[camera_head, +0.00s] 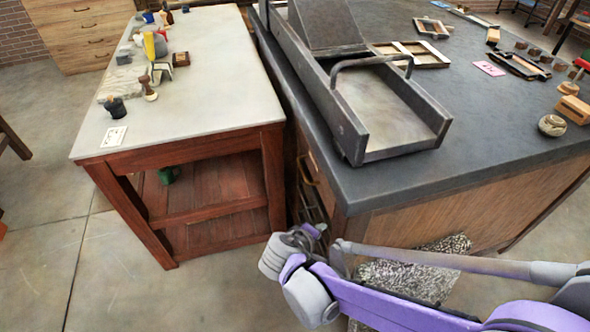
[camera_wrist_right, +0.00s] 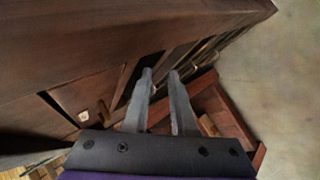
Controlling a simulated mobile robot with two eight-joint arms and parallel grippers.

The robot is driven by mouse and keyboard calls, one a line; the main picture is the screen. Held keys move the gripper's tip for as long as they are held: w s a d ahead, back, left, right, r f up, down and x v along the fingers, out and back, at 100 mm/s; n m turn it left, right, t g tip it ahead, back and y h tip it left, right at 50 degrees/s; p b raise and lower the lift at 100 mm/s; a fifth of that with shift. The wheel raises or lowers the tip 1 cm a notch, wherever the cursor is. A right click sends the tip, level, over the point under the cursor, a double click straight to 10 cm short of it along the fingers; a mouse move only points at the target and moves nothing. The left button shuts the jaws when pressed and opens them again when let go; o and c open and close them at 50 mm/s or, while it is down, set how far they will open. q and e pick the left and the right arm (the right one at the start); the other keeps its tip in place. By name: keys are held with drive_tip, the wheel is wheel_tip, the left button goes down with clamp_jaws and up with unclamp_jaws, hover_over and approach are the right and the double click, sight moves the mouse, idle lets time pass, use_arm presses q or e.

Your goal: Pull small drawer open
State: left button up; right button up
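The dark-topped cabinet (camera_head: 480,165) has a drawer front with a brass-coloured handle (camera_head: 307,172) on its left side, seen at a steep angle. How far that drawer stands out cannot be told. My right arm comes in from the right, and its wrist (camera_head: 300,250) is low by the cabinet's near left corner. The head view hides its fingertips. In the right wrist view my right gripper (camera_wrist_right: 161,72) has two grey fingers apart, nothing between them, close to dark wood. A reddish wooden frame (camera_wrist_right: 240,122) is beyond them. My left gripper is not in view.
A red wooden table (camera_head: 190,150) with a pale top stands left of the cabinet, with a narrow gap between them. Tools and a cup (camera_head: 115,108) stand on it. A metal press bed (camera_head: 385,110) lies on the cabinet top.

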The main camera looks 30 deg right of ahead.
drive_tip(key=w+r+n+t+h, duration=0.1)
drive_tip(key=w+n+t+h, duration=0.1)
drive_tip(key=w+h, duration=0.3)
drive_tip(key=n+t+h+p, duration=0.1)
drive_tip(key=n+t+h, duration=0.1)
drive_tip(key=t+h, duration=0.15)
approach(302, 169)
drive_tip(key=x, duration=1)
drive_tip(key=shift+f+b, duration=0.25)
drive_tip(key=shift+b, duration=0.1)
drive_tip(key=shift+c, duration=0.2)
clamp_jaws()
idle(0.3)
